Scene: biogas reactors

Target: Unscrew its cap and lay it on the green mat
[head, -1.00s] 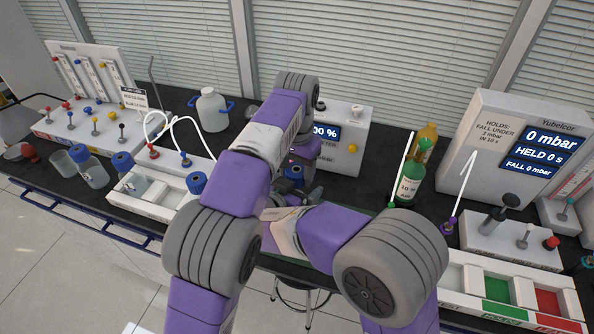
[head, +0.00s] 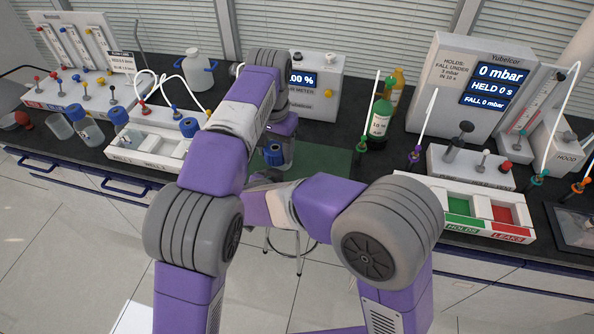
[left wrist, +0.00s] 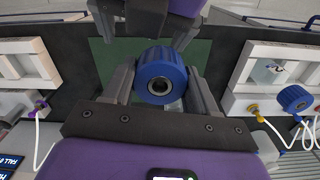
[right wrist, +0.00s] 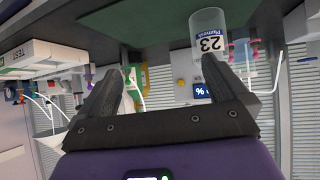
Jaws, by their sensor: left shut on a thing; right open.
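A clear bottle with a blue cap (head: 273,154) stands over the green mat (head: 325,163), partly hidden by my arms. The left wrist view looks down on the blue cap (left wrist: 161,78), which has a round opening in its middle. My left gripper (left wrist: 160,88) is shut on this cap, one finger at each side. Whether the cap is still seated on the neck cannot be told. My right gripper (right wrist: 165,78) is open and empty, low in front of the bottle. The right wrist view shows the bottle (right wrist: 208,42), labelled 23, beyond one finger; its cap end is hidden.
A meter box (head: 315,85) stands behind the mat. A green bottle (head: 379,122) is right of the mat. A tray with green and red bins (head: 480,212) is at the right. The mat's right part is clear.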

